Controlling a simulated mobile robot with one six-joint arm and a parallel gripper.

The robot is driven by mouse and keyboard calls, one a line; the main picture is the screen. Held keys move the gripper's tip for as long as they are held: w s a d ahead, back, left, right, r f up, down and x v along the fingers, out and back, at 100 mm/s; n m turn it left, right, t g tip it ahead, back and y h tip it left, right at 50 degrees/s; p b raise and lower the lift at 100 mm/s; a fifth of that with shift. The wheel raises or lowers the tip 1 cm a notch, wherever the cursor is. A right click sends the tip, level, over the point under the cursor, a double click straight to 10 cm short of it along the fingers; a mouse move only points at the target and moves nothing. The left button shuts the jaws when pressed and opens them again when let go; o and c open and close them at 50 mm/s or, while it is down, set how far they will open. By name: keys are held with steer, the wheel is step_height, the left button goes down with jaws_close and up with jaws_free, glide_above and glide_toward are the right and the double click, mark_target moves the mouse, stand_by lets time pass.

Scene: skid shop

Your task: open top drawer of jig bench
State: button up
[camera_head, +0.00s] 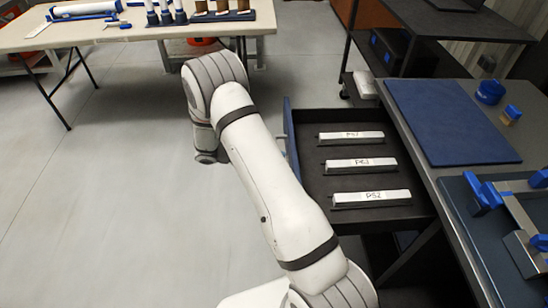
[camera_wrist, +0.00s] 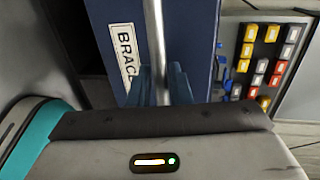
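The jig bench (camera_head: 432,178) stands at the right in the head view. Its top drawer (camera_head: 345,217) is pulled well out, with its dark inside showing. Several details of its blue front (camera_head: 288,118) are hidden by my arm. In the wrist view the blue drawer front (camera_wrist: 205,30) fills the middle, with a white label (camera_wrist: 127,55) reading "BRAC", the rest covered. A vertical-looking silver handle bar (camera_wrist: 155,30) runs between the two blue-grey fingers of my gripper (camera_wrist: 162,86). The fingers are close on both sides of it and appear shut on it. My gripper is hidden in the head view.
Three labelled white bars (camera_head: 360,164) lie in the drawer. A blue mat (camera_head: 450,122) and clamp fixture (camera_head: 510,210) are on the bench. A folding table (camera_head: 135,33) stands at the back left, with open floor (camera_head: 110,200) before it. Colored bins (camera_wrist: 262,68) show in the wrist view.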

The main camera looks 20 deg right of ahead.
steer(key=shift+o, duration=1)
steer(key=v, duration=0.7)
steer(key=shift+a, duration=0.35)
steer(key=shift+w+r, duration=0.1)
steer(key=shift+r, duration=0.05)
